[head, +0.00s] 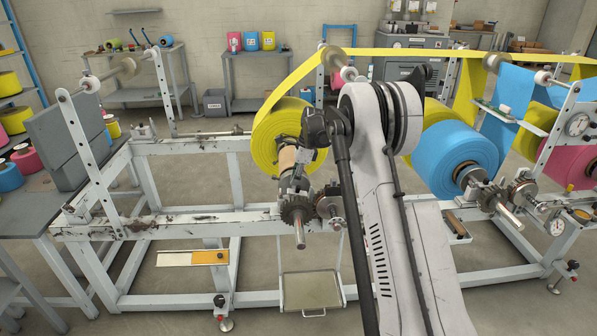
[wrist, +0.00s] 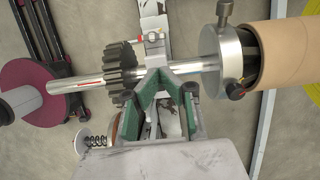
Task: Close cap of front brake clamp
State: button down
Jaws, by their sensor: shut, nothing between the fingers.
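The front roll's steel shaft (wrist: 83,83) runs across the wrist view, with a dark toothed gear (wrist: 122,72) on it. The gear also shows in the head view (head: 297,208), below the yellow roll (head: 268,140). My gripper (wrist: 155,72) has green-lined fingers shut together, tips at the shaft between gear and steel collar (wrist: 229,60), with nothing between them. I cannot tell whether they touch the shaft. A small red-marked fitting (wrist: 152,38) lies just beyond the tips. The clamp cap is not clearly distinguishable, and my fingers hide part of the clamp area.
The cardboard core (wrist: 290,55) is close right of my gripper. The blue roll (head: 452,158) and white frame rail (head: 190,222) flank the work area.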

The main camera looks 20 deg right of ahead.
aim_at(290, 190)
jog(key=shift+x, duration=1.3)
jog(key=shift+w+a+f+g+h, duration=0.25)
jog(key=shift+a+f+h, duration=0.25)
jog(key=shift+h, duration=0.4)
jog(key=shift+f+b, duration=0.35)
jog(key=shift+f, duration=0.05)
